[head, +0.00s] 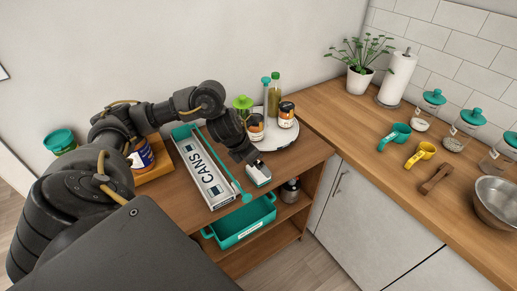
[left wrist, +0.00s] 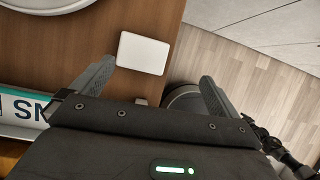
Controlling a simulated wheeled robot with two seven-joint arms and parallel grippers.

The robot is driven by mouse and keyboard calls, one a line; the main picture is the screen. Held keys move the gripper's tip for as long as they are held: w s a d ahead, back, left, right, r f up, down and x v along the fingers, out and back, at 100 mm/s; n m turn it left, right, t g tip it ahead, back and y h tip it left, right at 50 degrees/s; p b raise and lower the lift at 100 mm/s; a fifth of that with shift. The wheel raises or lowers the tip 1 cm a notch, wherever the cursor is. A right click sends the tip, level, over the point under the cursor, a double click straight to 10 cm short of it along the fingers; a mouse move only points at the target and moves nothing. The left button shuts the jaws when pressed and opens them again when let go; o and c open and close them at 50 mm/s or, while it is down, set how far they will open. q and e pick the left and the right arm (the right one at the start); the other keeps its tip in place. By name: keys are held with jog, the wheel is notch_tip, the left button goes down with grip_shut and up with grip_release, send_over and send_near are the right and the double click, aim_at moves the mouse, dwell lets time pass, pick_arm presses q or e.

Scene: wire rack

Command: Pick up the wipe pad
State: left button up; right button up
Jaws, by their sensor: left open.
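The wipe pad (left wrist: 143,53) is a white rounded rectangle lying flat on the brown wooden shelf top, close to its edge, in the left wrist view. It also shows as a small white block (head: 259,175) in the head view, partly covered by my arm's end. My left gripper (left wrist: 157,74) is open, with its two fingers apart and the pad just beyond the gap between them. The left finger is near the pad's lower left corner; the right finger is past the shelf edge. Nothing shows between the fingers. My right gripper is not in view.
A round white turntable (head: 284,133) with jars and bottles stands behind the pad. A teal bin (head: 243,222) sits on the shelf below.

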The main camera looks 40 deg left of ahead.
aim_at(258, 170)
pick_arm(q)
jog(key=shift+m+g+y, duration=0.3)
jog(key=shift+m+y, duration=0.1)
jog(key=f, duration=0.1)
jog(key=w+a+f, duration=0.1)
jog(key=a+f, duration=0.1)
jog(key=f, duration=0.1)
jog(key=shift+w+p, duration=0.2)
jog(key=shift+p, duration=0.15)
jog(key=p+x, duration=0.2)
jog(key=x, duration=0.2)
jog(key=shift+w+d+f, duration=0.1)
jog(key=shift+w+f, duration=0.25)
jog(key=shift+f, duration=0.2)
jog(key=shift+c, duration=0.4)
jog(key=c, duration=0.9)
jog(key=shift+r, duration=0.1)
